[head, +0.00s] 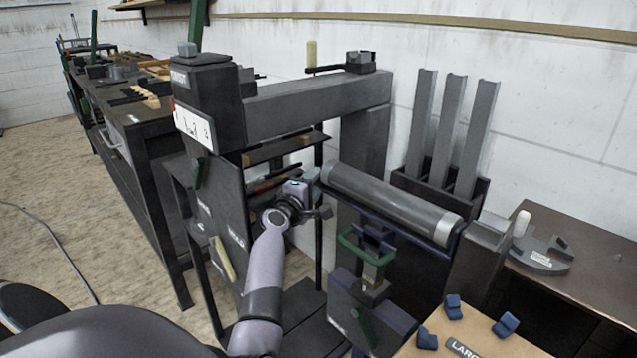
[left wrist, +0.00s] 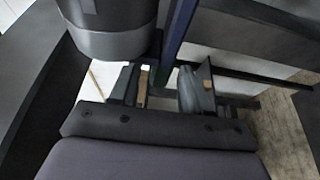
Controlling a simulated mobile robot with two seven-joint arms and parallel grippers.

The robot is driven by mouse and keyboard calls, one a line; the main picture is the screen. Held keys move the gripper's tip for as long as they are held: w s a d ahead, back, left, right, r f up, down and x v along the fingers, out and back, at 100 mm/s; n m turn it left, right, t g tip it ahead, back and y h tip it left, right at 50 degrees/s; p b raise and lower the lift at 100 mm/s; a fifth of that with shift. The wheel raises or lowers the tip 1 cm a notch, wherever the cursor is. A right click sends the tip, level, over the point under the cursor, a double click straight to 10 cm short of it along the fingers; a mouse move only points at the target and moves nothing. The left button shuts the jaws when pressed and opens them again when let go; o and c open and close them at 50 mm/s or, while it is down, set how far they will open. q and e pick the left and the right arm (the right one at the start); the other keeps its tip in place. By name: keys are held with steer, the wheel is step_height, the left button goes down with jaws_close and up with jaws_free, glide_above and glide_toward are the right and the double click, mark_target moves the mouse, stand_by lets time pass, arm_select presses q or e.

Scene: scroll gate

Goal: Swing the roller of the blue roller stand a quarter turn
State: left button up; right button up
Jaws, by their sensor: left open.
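The roller (head: 390,198) is a long grey cylinder lying on the blue roller stand (head: 400,232), slanting from the back left to the front right. My left gripper (head: 320,194) is open and empty at the roller's left end. In the left wrist view its two fingers (left wrist: 165,88) stand apart, just below the roller end and the blue bar. I cannot tell whether they touch either. My right gripper is not in view.
A dark post and beam frame (head: 318,108) stands behind the roller. A rack of upright grey channels (head: 450,135) is behind it at right. A green handle (head: 350,248) is below the roller. A board with blue blocks (head: 470,340) lies front right. The floor at left is open.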

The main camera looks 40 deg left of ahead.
arm_select(q)
steer(key=shift+b+x, duration=0.35)
steer(key=shift+x, duration=1.1)
jaws_close()
